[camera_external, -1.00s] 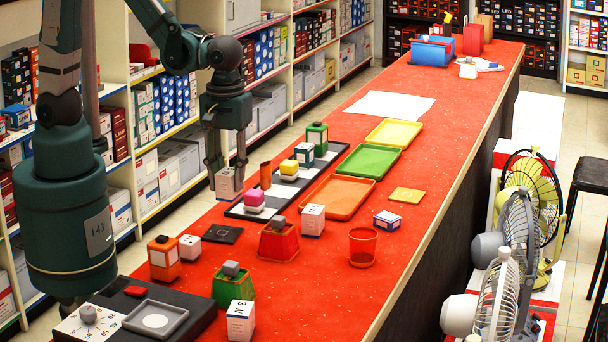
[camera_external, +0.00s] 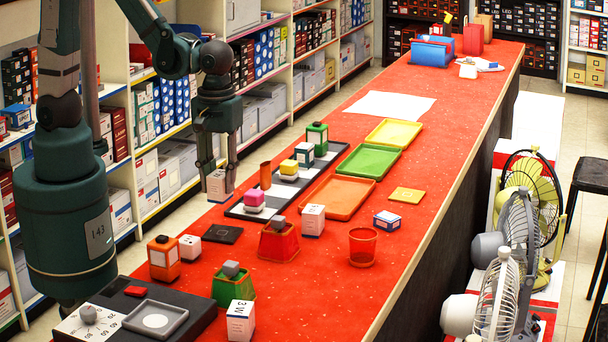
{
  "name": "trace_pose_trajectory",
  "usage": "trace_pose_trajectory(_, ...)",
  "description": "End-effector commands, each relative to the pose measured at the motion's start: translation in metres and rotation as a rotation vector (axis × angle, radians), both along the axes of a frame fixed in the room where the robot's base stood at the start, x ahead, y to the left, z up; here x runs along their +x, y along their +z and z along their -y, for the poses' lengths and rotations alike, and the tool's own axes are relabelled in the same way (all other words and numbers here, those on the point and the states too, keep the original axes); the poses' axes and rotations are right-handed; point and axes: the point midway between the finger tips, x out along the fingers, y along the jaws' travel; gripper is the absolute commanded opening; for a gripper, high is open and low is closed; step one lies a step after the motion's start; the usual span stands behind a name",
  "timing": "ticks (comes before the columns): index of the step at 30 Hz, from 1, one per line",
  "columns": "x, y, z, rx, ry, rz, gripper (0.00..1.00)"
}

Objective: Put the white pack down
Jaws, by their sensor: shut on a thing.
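My gripper (camera_external: 218,165) points down at the left edge of the red counter (camera_external: 320,290). It is shut on a white pack (camera_external: 217,187) with a darker lower edge. The pack hangs upright between the fingers, close to the counter's left edge and left of the black strip. I cannot tell whether its bottom touches the counter. Other white packs stand on the counter, one (camera_external: 313,220) near the middle and one (camera_external: 240,320) at the front.
A black strip (camera_external: 238,209) with several coloured blocks lies right of my gripper. Orange (camera_external: 338,197), green (camera_external: 368,161) and yellow (camera_external: 394,132) trays stand beyond it. A dark flat square (camera_external: 222,233) lies nearer. The counter's right front is clear.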

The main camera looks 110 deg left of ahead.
Motion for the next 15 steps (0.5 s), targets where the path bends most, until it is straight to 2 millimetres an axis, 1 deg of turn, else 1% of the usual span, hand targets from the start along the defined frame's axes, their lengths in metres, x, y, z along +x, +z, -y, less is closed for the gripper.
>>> trace_pose_trajectory(3, 0.001, -0.015, 0.000, 0.000, 0.000, 0.000, 0.14)
trace_pose_trajectory(9, 0.000, -0.036, 0.000, 0.000, 0.000, 0.000, 0.14)
trace_pose_trajectory(15, 0.000, -0.045, 0.000, 0.000, 0.000, 0.000, 0.14)
